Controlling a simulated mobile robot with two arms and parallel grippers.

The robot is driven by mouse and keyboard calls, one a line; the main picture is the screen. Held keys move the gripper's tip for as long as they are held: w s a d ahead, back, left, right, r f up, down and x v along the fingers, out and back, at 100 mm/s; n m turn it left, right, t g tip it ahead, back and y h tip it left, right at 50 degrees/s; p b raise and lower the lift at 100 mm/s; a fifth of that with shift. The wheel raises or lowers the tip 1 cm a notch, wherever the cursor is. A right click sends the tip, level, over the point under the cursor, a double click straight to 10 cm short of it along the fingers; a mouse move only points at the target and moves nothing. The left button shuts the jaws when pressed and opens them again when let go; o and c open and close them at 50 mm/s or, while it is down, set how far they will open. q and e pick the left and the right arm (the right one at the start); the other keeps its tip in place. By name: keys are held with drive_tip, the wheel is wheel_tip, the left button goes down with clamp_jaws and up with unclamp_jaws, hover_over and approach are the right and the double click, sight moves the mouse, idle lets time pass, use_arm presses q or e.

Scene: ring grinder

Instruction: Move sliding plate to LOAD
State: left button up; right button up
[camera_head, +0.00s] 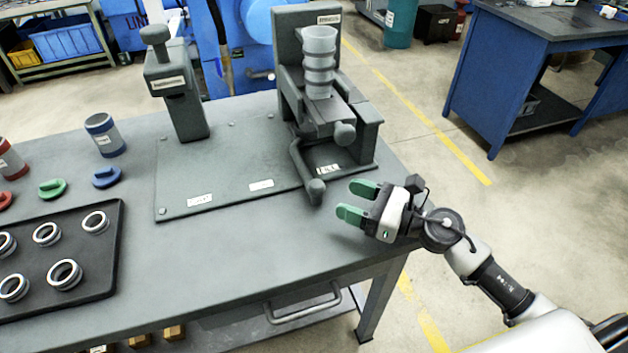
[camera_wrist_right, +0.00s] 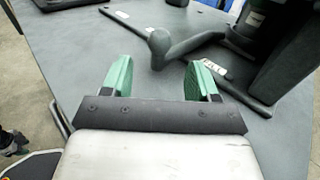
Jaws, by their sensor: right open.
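The ring grinder (camera_head: 305,48) is a dark grey machine at the back right of the table. A stack of light grey rings or a ribbed cylinder (camera_head: 319,62) stands on it. What looks like the sliding plate (camera_head: 322,127) lies below, with a round knob (camera_head: 345,133) at its front. A bent lever (camera_head: 303,165) with a rounded end hangs toward the front; this lever also shows in the right wrist view (camera_wrist_right: 190,44). My right gripper (camera_head: 356,201) is open and empty, its green fingers pointing at the lever end, apart from it. My left gripper is out of view.
A post-like device (camera_head: 172,85) stands left on the same base plate (camera_head: 225,170). A black tray (camera_head: 98,278) with several rings lies front left, behind it cups and coloured caps. The table's front middle is clear. A blue workbench (camera_head: 500,75) stands back right.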

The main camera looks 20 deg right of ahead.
sight(317, 187)
drive_tip(key=p+x, duration=0.1)
drive_tip(key=x, duration=0.5)
drive_tip(key=shift+w+a+r+p, duration=0.15)
drive_tip(key=shift+w+a+p, duration=0.05)
drive_tip(key=shift+p, duration=0.15)
drive_tip(key=shift+w+a, duration=0.45)
drive_tip(key=shift+a, duration=0.1)
drive_tip(key=shift+c, duration=0.4)
clamp_jaws()
drive_tip(key=a+p, duration=0.2)
drive_tip(key=a, duration=0.2)
drive_tip(key=a+p, duration=0.2)
drive_tip(key=a, duration=0.3)
drive_tip(key=a+p, duration=0.2)
drive_tip(key=a, duration=0.3)
drive_tip(key=shift+s+a, duration=0.25)
drive_tip(key=shift+s, duration=0.05)
drive_tip(key=shift+a, duration=0.5)
